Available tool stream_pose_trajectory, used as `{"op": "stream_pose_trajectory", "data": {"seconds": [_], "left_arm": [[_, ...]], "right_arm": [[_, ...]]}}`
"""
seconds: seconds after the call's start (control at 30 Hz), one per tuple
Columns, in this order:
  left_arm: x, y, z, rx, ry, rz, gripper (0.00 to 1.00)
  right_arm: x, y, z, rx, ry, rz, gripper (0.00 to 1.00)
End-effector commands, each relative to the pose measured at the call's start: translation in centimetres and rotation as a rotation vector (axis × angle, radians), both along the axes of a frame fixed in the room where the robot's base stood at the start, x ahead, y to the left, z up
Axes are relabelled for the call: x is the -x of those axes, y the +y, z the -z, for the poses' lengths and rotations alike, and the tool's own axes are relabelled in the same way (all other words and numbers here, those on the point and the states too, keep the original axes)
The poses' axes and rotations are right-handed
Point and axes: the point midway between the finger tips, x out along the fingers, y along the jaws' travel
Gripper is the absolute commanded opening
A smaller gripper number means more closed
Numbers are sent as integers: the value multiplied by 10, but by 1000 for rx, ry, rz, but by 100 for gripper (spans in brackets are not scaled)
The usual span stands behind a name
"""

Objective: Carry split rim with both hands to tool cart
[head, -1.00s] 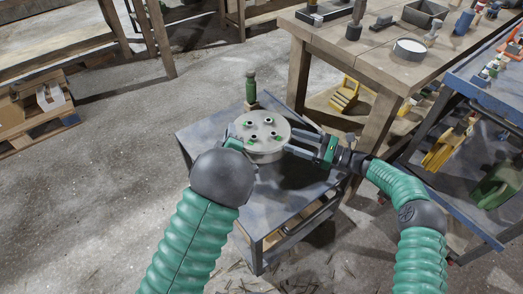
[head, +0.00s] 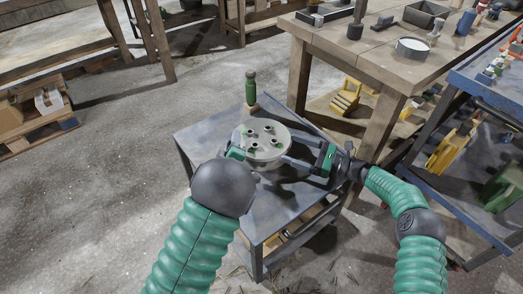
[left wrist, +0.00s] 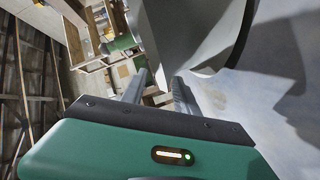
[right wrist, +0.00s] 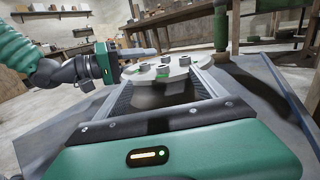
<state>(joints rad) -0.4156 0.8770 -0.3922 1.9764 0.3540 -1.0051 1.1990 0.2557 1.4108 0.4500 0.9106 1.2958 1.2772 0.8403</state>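The split rim (head: 268,153) is a grey round plate with several studs and small green marks on top. It sits on the top of a low grey cart (head: 206,128); I cannot tell from its underside whether it rests fully flat. My left gripper (head: 238,149) is at its left side, partly hidden by my arm. In the left wrist view its fingers (left wrist: 158,82) are apart, beside the rim (left wrist: 190,28). My right gripper (head: 291,150) is at the right side. In the right wrist view its fingers are spread widely, with the rim (right wrist: 172,72) beyond and between them.
A green bottle-like item (head: 251,88) stands on the cart's back corner. A wooden workbench (head: 340,42) with tools is behind right. A blue cart (head: 470,85) with tools is at the far right. The concrete floor at left is open, with a pallet (head: 40,130).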

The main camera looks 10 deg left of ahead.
Motion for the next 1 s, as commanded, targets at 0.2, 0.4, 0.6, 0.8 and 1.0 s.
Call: {"op": "stream_pose_trajectory", "data": {"seconds": [0.2,0.4,0.6,0.8,1.0], "left_arm": [[32,-9,-5,2,3,4,35],[82,-20,-12,2,3,4,35],[111,-26,-17,1,1,3,35],[115,-26,-18,-1,1,1,35],[115,-25,-18,-1,1,1,35]], "right_arm": [[0,1,-1,-1,-1,-2,78],[0,0,0,0,-1,0,78],[0,-1,0,1,0,2,78],[3,-24,1,1,0,6,78],[14,-75,4,0,0,6,78]]}}
